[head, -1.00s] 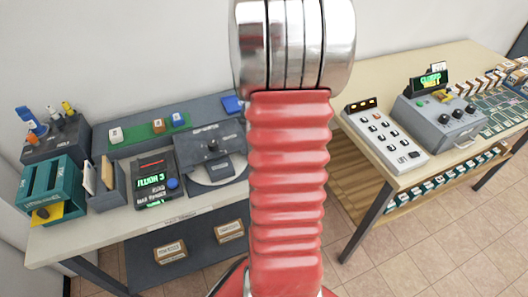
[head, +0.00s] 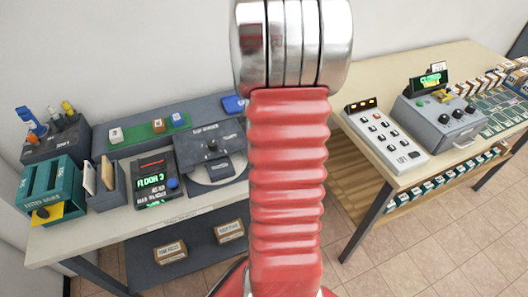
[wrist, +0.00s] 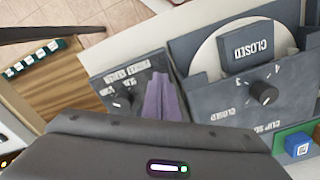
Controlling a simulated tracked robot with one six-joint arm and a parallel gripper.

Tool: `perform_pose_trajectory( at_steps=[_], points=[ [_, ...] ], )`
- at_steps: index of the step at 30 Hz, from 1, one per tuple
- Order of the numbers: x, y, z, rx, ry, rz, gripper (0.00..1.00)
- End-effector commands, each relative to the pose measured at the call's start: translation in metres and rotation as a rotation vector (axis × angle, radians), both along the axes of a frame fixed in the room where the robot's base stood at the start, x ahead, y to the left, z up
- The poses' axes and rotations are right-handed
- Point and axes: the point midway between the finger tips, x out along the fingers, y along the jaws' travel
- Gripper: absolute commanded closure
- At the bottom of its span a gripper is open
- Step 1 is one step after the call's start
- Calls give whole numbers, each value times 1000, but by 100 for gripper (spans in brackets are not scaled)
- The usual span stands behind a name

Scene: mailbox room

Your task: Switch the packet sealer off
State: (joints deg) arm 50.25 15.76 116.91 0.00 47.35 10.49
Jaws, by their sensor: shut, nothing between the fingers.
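In the wrist view a small dark grey panel (wrist: 118,80) with upside-down lettering, which looks like the packet sealer's, carries a rotary switch (wrist: 122,100) with a pale mark. I cannot read its setting surely. My gripper (wrist: 160,80) shows as two purple fingers pressed together, empty, just right of the switch in the picture and over the panel's right part. I cannot tell whether they touch it. In the head view my red arm stands in the middle and hides both the panel and my gripper.
Beside the panel stands a grey machine (wrist: 225,95) with a knob (wrist: 263,94) and a block reading CLOSED (wrist: 245,48); it also shows in the head view (head: 208,148). A blue block (wrist: 298,146) sits on a green mat. A second table (head: 385,75) bears a white button panel (head: 383,137).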

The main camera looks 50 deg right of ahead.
Motion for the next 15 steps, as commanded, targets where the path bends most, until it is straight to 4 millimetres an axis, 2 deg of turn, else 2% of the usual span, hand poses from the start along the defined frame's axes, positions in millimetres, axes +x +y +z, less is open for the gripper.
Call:
perform_pose_trajectory(
  at_steps=[15],
  points=[
    [0,0,-5,-1,0,0,100]
  ],
)
